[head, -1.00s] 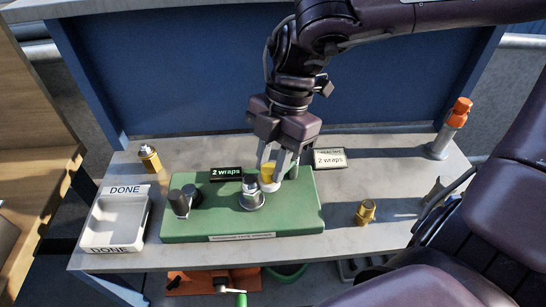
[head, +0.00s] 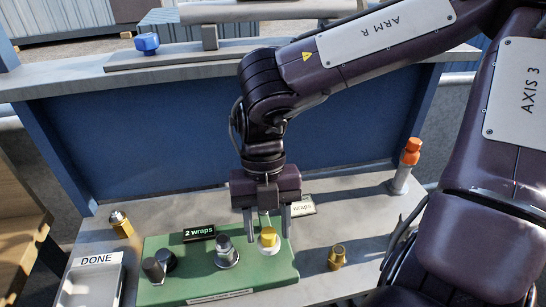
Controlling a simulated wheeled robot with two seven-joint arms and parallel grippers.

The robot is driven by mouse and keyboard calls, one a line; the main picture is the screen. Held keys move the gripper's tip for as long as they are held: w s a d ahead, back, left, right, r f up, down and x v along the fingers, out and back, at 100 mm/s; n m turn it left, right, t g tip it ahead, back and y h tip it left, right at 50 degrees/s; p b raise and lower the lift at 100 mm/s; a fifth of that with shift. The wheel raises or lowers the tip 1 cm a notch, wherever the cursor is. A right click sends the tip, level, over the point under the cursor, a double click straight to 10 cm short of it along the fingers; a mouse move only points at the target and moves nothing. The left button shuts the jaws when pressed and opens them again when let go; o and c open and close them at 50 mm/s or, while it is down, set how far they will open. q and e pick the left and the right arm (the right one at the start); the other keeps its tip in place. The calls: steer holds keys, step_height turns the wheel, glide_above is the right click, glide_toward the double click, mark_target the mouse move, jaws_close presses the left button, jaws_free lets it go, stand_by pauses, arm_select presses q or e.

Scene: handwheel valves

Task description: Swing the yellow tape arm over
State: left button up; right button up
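A yellow piece (head: 268,238) on a round white base stands on the right half of a green board (head: 215,288). A silver threaded fitting (head: 227,256) stands to its left, apart from it. My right gripper (head: 268,236) comes down from above, its two fingers spread, one on each side of the yellow piece. I see gaps between the piece and the fingers; whether either touches it is not clear. A black knob (head: 157,266) is at the board's left. My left gripper is not in view.
A black "2 wraps" display (head: 199,233) is behind the fitting. A white card (head: 303,207) is partly hidden by my right finger. A "DONE" tray (head: 92,286) is left, brass fittings (head: 121,224) (head: 337,256) flank the board, and an orange-topped post (head: 406,168) is right.

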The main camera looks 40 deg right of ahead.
steer(key=shift+r, duration=0.15)
step_height(320, 180, up, 6)
steer(key=p, duration=0.5)
stand_by(0.4)
